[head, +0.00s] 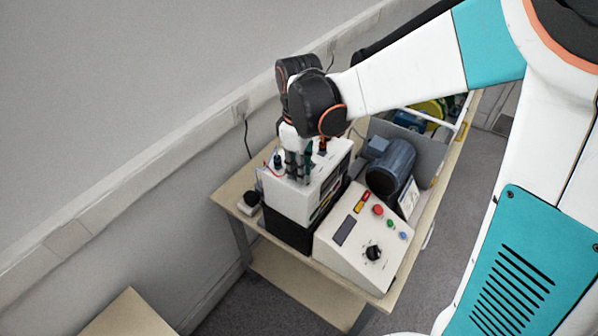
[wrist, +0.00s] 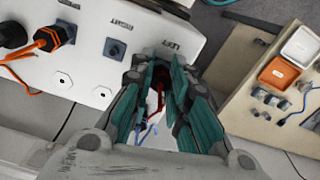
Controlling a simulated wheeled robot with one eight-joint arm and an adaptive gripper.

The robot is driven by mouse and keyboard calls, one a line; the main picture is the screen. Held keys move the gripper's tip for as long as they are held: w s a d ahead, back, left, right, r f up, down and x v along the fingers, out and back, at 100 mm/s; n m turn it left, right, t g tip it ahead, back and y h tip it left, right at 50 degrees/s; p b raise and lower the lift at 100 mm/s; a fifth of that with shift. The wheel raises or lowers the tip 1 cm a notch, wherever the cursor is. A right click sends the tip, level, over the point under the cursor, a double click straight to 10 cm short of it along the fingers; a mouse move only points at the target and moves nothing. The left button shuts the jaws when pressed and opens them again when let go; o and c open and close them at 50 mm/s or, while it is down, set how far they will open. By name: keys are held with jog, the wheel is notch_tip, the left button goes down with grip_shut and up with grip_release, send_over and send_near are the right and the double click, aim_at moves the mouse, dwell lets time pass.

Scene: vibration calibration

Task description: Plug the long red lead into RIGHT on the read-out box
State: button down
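The read-out box (head: 290,208) is white and stands on the table; its top also shows in the wrist view (wrist: 82,72). The socket marked RIGHT (wrist: 115,48) is a dark square and looks empty. My gripper (wrist: 157,78) is pointed down at the spot by the LEFT mark (wrist: 170,47); it also shows over the box in the head view (head: 297,178). Its fingers stand on both sides of a dark, partly hidden thing. A red lead (wrist: 158,96) runs out between the fingers. The lead's plug is hidden, and I cannot tell whether the fingers press on it.
A black plug with an orange cable (wrist: 54,37) sits left of RIGHT in the wrist view. A sloped control box (head: 345,232) and a grey-blue motor (head: 390,165) stand to the right. A blue lead (wrist: 149,131) hangs below the fingers. The wall is close behind.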

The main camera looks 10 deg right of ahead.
jog(key=n, duration=0.3)
jog(key=shift+n, duration=0.4)
jog(key=shift+n+b, duration=0.35)
jog(key=shift+n, duration=0.85)
jog(key=shift+n, duration=1)
jog(key=shift+r+p, duration=0.35)
jog(key=shift+r, duration=0.5)
